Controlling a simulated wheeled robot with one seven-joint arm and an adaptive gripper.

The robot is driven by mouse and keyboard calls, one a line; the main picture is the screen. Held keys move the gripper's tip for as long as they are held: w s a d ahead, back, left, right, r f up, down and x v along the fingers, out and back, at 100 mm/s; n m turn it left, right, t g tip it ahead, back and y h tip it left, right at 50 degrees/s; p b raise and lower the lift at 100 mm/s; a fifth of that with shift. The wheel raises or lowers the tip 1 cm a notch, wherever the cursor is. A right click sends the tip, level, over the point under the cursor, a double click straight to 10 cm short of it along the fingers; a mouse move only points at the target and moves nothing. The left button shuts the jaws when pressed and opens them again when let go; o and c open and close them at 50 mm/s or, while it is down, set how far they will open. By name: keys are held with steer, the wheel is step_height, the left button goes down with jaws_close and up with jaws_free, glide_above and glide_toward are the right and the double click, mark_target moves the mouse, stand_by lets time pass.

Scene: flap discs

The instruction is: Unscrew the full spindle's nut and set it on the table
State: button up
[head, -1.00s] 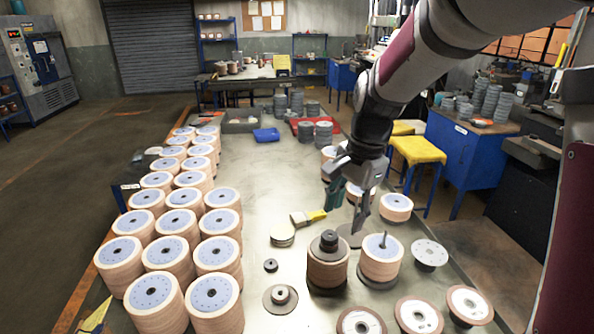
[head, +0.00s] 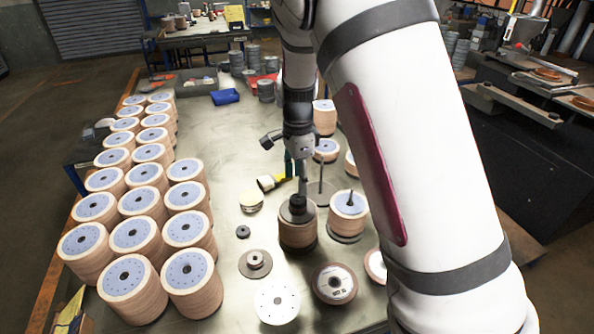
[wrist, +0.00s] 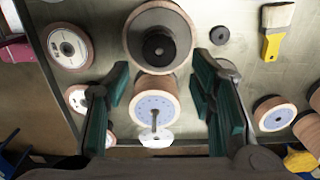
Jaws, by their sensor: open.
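The full spindle is a stack of tan flap discs (head: 297,233) with a black nut (head: 298,204) on top. In the wrist view its nut (wrist: 158,48) shows from above, ahead of the fingertips. My gripper (head: 296,178) is open and empty, just behind and above this stack in the head view. Its green-padded fingers (wrist: 161,75) stand wide apart in the wrist view and touch nothing that I can see. A second stack (head: 347,215) on the right has a bare rod without a nut; in the wrist view its blue-white top (wrist: 154,108) lies between the fingers.
A small black ring (head: 243,231) and a flanged grey part (head: 255,262) lie left on the table (head: 225,130). A yellow-handled brush (head: 272,182) lies behind. Rows of disc stacks (head: 139,233) fill the left side. My arm hides much of the right.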

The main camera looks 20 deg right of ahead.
mark_target(298, 199)
steer(key=shift+f+b, duration=0.7)
steer(key=shift+f, duration=2.5)
steer(key=m+p, duration=0.1)
steer(key=m, duration=0.2)
steer(key=shift+s+m, duration=0.1)
steer(key=shift+m, duration=0.3)
steer(key=m, duration=0.3)
steer(key=m+p, duration=0.1)
steer(key=m, duration=0.7)
